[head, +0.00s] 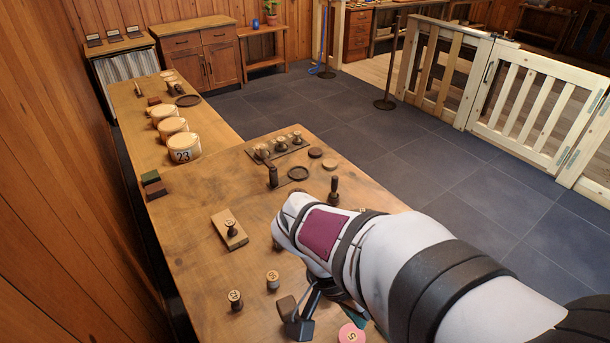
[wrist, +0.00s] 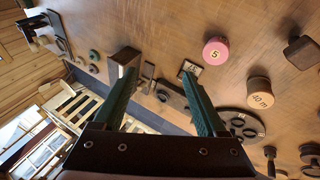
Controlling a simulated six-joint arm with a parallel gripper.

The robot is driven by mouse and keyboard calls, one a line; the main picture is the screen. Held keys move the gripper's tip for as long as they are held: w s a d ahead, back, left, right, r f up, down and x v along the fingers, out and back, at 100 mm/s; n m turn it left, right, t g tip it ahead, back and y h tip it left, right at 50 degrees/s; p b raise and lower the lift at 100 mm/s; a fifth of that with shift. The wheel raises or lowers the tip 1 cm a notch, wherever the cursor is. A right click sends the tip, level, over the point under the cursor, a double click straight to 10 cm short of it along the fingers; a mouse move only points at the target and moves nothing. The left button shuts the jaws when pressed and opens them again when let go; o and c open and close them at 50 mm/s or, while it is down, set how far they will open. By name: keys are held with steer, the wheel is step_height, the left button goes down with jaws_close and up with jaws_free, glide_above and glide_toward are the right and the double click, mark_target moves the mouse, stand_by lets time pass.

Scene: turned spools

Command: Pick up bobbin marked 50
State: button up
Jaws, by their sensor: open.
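I cannot make out a bobbin marked 50 for certain. Two turned spools, one pale-topped (head: 235,300) and one beside it (head: 272,281), stand on the near table; their marks are too small to read. A pink round piece marked 5 (head: 350,334) is at the bottom edge, and it also shows in the wrist view (wrist: 216,50). A tan spool there (wrist: 260,92) reads about 40 m. My gripper (wrist: 157,68) is open and empty above the table, its green-sided fingers apart. In the head view my arm hides part of the table.
A spool stands on a wooden block (head: 237,239) left of my arm. A rack (head: 265,155) holds several spools farther back. A dark-handled tool (head: 334,190) stands upright beyond my arm. Bare wood lies at left-centre.

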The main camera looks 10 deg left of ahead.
mark_target(269, 279)
steer(key=w+a+f+t+h, duration=0.1)
steer(key=w+a+f+t, duration=0.1)
steer(key=a, duration=0.2)
steer(key=w+a+f+t+h, duration=0.1)
steer(key=w+a+f+t, duration=0.1)
steer(key=a, duration=0.3)
steer(key=w+a+f+t+h, duration=0.1)
steer(key=w+a+f+t, duration=0.1)
steer(key=w+a, duration=0.1)
steer(key=shift+w+a+f+n, duration=0.15)
steer(key=shift+w+a+f, duration=0.05)
steer(key=shift+a, duration=0.25)
steer(key=shift+w+a+f+n, duration=0.15)
steer(key=shift+w+a, duration=0.05)
steer(key=shift+a, duration=0.25)
steer(key=a+f+t, duration=0.2)
steer(key=a, duration=0.2)
steer(key=a+f+t+y, duration=0.1)
steer(key=a+f+t, duration=0.1)
steer(key=a, duration=0.3)
steer(key=s+a+f+t+y, duration=0.1)
steer(key=a+f+t, duration=0.1)
steer(key=a+f, duration=0.1)
steer(key=shift+a+n+t, duration=0.3)
steer(key=shift+a, duration=0.45)
steer(key=shift+y, duration=0.3)
steer(key=x, duration=1.1)
steer(key=shift+d+f, duration=0.3)
steer(key=shift+f, duration=0.15)
jaws_close()
